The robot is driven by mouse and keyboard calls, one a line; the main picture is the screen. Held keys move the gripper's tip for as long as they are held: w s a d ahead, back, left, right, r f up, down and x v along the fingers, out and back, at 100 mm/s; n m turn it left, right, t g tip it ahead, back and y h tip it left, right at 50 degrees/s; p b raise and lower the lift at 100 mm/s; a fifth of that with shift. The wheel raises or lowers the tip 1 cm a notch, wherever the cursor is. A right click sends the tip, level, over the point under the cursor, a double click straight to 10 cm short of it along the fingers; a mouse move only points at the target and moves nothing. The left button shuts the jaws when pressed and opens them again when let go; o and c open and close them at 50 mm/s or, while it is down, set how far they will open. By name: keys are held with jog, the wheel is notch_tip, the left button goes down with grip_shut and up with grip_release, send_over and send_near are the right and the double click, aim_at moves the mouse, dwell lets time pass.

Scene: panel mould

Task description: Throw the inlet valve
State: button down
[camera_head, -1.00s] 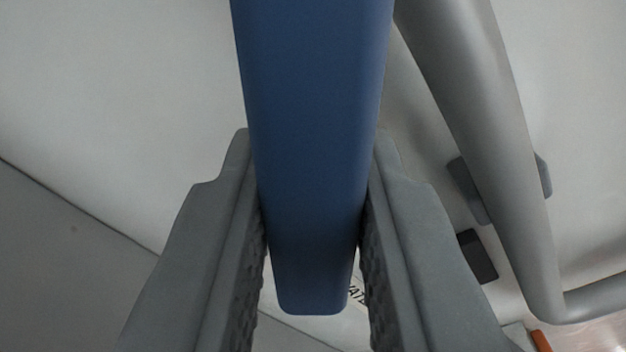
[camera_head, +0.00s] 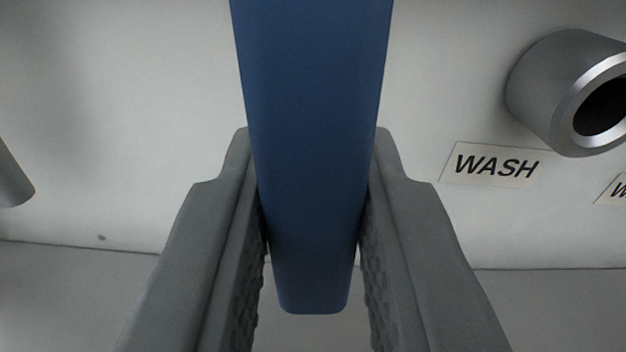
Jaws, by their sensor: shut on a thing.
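A blue bar-shaped lever (camera_head: 315,130), which looks like the valve handle, runs down from the top edge of the view and ends in a rounded tip low in the middle. My gripper (camera_head: 315,215) is shut on it, with one grey ridged finger on each side of the lever. The lever's tip shows between the fingers. The valve body and the lever's pivot are out of view.
A pale panel fills the background. A grey round pipe end with a dark opening (camera_head: 575,95) sticks out at the upper right, beside a label reading WASH (camera_head: 495,165). A second label (camera_head: 614,190) is cut off at the right edge. A grey cylinder end (camera_head: 12,178) shows at the left edge.

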jog(key=shift+a+f+m, duration=0.1)
jog(key=shift+a+m, duration=0.35)
jog(key=shift+m, duration=0.15)
jog(key=c, duration=1.3)
grip_release()
jog(key=s, duration=1.7)
jog(key=shift+s, duration=0.2)
